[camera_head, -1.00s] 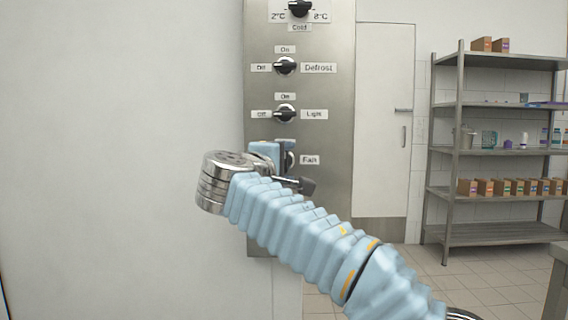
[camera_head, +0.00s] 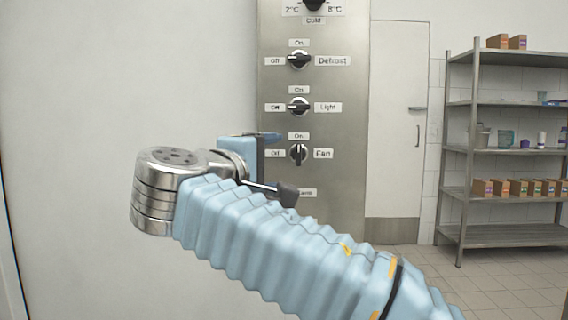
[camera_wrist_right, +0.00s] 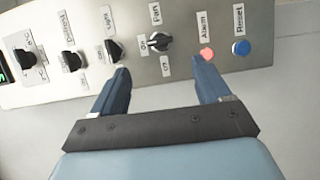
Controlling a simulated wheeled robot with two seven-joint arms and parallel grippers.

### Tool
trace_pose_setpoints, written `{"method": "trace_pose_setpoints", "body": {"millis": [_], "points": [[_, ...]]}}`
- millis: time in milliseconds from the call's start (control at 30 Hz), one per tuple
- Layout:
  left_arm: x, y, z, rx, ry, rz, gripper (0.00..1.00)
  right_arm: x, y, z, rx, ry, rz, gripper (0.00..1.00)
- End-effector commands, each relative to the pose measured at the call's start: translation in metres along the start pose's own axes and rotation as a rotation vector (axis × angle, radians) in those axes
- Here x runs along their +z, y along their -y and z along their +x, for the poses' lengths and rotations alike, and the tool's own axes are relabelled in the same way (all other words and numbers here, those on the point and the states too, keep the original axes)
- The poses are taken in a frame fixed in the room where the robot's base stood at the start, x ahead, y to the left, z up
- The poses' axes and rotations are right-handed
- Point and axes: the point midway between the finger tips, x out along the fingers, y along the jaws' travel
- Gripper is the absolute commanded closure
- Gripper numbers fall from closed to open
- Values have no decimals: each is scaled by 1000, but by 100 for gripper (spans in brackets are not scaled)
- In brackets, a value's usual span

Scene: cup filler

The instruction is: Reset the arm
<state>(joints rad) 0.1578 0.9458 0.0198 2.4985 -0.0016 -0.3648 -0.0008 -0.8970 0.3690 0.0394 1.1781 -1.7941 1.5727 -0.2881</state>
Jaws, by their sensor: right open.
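My right gripper (camera_head: 268,140) is in front of the steel control panel (camera_head: 340,190), left of the Fan knob (camera_head: 298,153). In the right wrist view the gripper (camera_wrist_right: 160,68) is open and empty, its two blue fingers apart. The Fan knob (camera_wrist_right: 158,41) shows just beyond the gap between the fingertips, and they look clear of it. In the head view this knob's handle stands upright, toward On. My right arm (camera_head: 270,235) crosses the lower part of the head view. My left gripper is not in view.
The Light knob (camera_head: 299,106) and Defrost knob (camera_head: 298,60) sit above the Fan knob. The wrist view shows a red alarm lamp (camera_wrist_right: 207,54) and a blue Reset button (camera_wrist_right: 240,47). A metal shelf (camera_head: 505,148) with boxes stands at the right. Bare wall is left.

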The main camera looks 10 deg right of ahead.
Motion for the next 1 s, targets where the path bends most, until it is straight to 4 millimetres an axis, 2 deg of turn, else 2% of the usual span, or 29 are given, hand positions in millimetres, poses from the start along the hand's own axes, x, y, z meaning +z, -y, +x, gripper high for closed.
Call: {"method": "trace_pose_setpoints", "body": {"millis": [167, 500, 567, 633, 667, 767, 867, 900, 967, 1000], "points": [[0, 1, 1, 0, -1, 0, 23, 0, 0, -16, 0, 0, 0, 23], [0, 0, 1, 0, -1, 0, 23, -1, 2, -17, -2, -1, -4, 23], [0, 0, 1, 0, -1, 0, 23, -7, 9, -14, -11, -13, -17, 23], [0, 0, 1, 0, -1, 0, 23, -21, 28, -7, -36, -41, -52, 23], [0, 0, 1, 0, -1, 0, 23, -30, 40, -3, -55, -59, -73, 23], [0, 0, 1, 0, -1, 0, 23, -64, 102, 16, -149, -141, -159, 23], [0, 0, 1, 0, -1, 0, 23, -93, 183, 32, -291, -232, -237, 23], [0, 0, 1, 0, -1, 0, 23, -101, 218, 38, -356, -264, -261, 23], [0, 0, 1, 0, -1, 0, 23, -109, 271, 43, -460, -308, -287, 23], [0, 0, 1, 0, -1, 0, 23, -111, 307, 44, -535, -331, -297, 23]]}}
